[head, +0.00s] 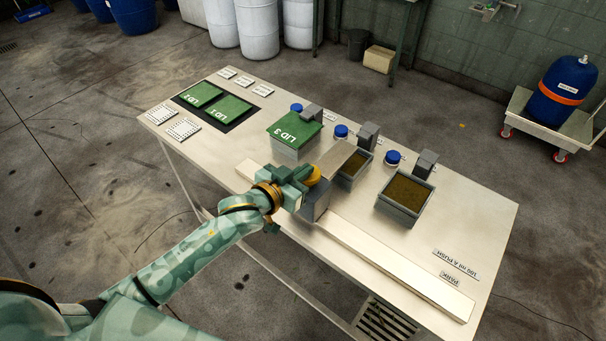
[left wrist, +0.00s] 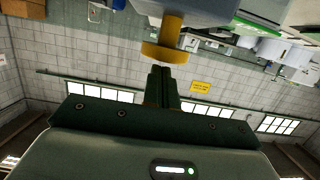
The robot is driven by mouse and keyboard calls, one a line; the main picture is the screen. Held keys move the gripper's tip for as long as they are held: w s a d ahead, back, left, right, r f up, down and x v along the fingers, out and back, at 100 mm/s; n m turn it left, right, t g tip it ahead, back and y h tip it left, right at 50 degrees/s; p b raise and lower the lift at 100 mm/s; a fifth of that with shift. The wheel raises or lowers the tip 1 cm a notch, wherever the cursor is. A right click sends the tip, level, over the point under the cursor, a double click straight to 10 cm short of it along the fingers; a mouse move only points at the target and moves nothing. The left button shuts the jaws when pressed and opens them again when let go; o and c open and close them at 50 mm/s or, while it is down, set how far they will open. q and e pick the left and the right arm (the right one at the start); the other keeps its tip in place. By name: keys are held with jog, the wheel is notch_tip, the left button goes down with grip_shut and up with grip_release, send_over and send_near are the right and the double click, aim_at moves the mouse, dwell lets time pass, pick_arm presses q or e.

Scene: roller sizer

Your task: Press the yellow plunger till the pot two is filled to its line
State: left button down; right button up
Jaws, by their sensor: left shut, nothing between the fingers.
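The yellow plunger (head: 314,174) tops a grey dispenser (head: 316,207) at the near side of the table. My left gripper (head: 304,174) is shut and empty, right at the plunger's head. In the left wrist view the shut fingertips (left wrist: 161,73) are close to the yellow head (left wrist: 164,53); I cannot tell whether they touch. A flat spout (head: 337,160) leads from the dispenser to the middle open pot (head: 347,183), which holds brown contents. Its number and fill line are not readable. My right gripper is out of view.
A pot under green LID 3 (head: 292,128) stands left, another open brown-filled pot (head: 405,197) right. Blue-capped bottles and grey blocks stand behind the pots. LID 1 and LID 2 lie on a dark mat (head: 249,95). A pale rail (head: 400,262) runs along the near edge.

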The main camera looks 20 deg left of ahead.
pick_arm(q)
jog(key=shift+f, duration=0.25)
notch_tip(320, 180, down, 3)
jog(key=shift+b, duration=0.4)
notch_tip(320, 180, up, 5)
jog(key=p, duration=0.5)
jog(key=p+v, duration=0.1)
jog(key=v, duration=0.8)
jog(key=shift+s+a+f, duration=0.15)
jog(key=shift+s+f, duration=0.1)
jog(key=shift+s, duration=0.2)
